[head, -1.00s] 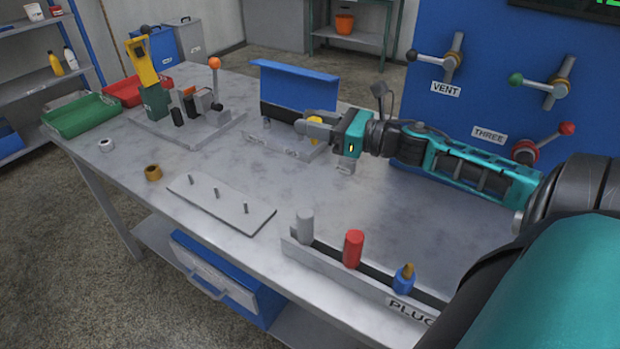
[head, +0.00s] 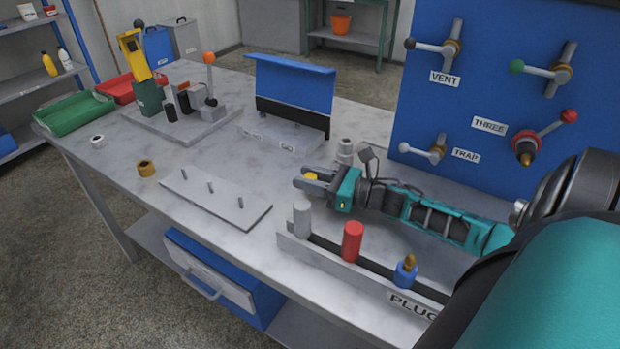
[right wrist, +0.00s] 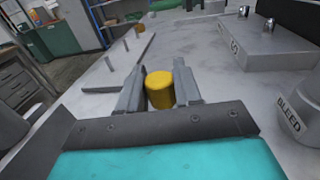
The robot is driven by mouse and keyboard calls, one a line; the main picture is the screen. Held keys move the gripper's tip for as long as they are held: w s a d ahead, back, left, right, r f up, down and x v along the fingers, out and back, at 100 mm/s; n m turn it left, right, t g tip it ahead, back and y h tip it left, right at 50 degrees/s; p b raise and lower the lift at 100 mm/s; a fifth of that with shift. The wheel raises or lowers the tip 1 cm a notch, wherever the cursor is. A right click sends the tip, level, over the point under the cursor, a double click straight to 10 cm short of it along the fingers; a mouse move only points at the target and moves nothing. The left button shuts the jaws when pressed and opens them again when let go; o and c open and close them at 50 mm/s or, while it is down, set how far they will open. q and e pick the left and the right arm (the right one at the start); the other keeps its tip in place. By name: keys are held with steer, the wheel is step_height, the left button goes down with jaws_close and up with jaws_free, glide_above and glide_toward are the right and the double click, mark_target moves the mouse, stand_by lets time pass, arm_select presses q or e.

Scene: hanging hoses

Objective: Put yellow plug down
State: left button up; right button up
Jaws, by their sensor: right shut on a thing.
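The yellow plug (right wrist: 159,89) is between the two fingers of my right gripper (right wrist: 160,88) in the right wrist view. The gripper is shut on it. In the head view the right gripper (head: 311,180) is low over the table, behind the grey plug of the plug rack, with only a little of the yellow plug (head: 311,177) showing. I cannot tell whether the plug touches the table. The plug rack (head: 330,262) holds a grey plug (head: 302,217), a red plug (head: 352,241) and a blue plug (head: 404,273) with a brass tip. My left gripper is not in view.
A plate with pegs (head: 230,209) lies left of the gripper. A stand with a blue panel (head: 295,83) is behind it. A blue valve board (head: 480,90) rises at the right. White (head: 98,141) and brass (head: 146,168) rings lie at the table's left. Bare table lies between plate and stand.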

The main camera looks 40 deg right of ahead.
steer(key=shift+f, duration=0.1)
steer(key=o, duration=0.8)
steer(key=shift+c, duration=0.2)
steer(key=shift+o, duration=1.2)
steer(key=shift+s, duration=0.15)
steer(key=v, duration=1.1)
steer(key=shift+s+d, duration=0.15)
steer(key=shift+s+d+r, duration=0.1)
steer(key=shift+s+r, duration=0.1)
steer(key=shift+r, duration=0.05)
